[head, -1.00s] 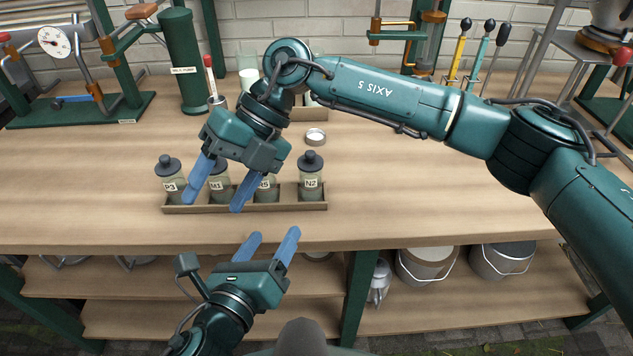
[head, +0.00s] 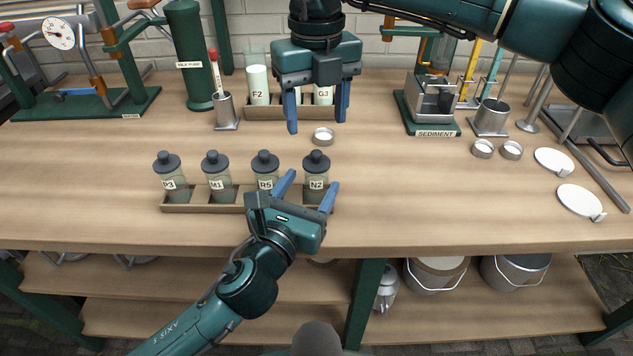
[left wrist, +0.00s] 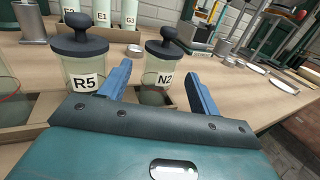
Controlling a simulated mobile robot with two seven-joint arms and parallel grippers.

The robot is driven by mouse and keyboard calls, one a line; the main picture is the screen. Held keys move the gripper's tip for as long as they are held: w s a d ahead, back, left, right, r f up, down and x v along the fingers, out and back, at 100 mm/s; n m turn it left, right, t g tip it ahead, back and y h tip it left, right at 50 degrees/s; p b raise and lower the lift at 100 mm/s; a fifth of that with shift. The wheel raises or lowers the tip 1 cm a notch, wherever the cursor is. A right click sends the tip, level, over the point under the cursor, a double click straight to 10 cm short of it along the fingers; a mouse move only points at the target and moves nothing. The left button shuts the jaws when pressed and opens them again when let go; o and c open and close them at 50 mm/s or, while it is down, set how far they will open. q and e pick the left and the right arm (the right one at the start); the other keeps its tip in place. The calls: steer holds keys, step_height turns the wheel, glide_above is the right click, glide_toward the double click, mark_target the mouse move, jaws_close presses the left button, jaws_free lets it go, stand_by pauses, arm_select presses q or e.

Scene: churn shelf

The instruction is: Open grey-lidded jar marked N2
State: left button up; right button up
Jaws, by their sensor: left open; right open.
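The jar marked N2 (head: 316,171) stands upright at the right end of a low wooden tray, its dark grey knobbed lid (head: 316,158) on. It also shows in the left wrist view (left wrist: 160,72). My left gripper (head: 310,180) is open, its blue fingers at either side of the N2 jar's lower body; I cannot tell whether they touch it. My right gripper (head: 318,112) is open and empty, pointing down above the bench behind the jar, near the back rack.
Jars R5 (head: 265,172), M1 (head: 216,172) and P3 (head: 170,173) share the tray (head: 200,208), R5 close beside my left gripper. A shallow metal cup (head: 323,136) lies behind N2. A back rack (head: 262,113) holds white-filled tubes.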

mark_target(319, 156)
arm_select(q)
steer(key=shift+x, duration=1.95)
jaws_close()
arm_select(e)
steer(key=shift+o, duration=1)
steer(key=shift+s, duration=0.4)
steer(key=s+d+r+n+t+y, duration=0.1)
steer(key=s+d+r+t+y, duration=0.1)
steer(key=s+d+r+t, duration=0.15)
steer(key=shift+t, duration=0.25)
steer(key=x, duration=0.8)
steer(key=a+x, duration=0.1)
steer(key=x, duration=0.3)
steer(key=shift+s, duration=0.35)
steer(key=shift+c, duration=0.6)
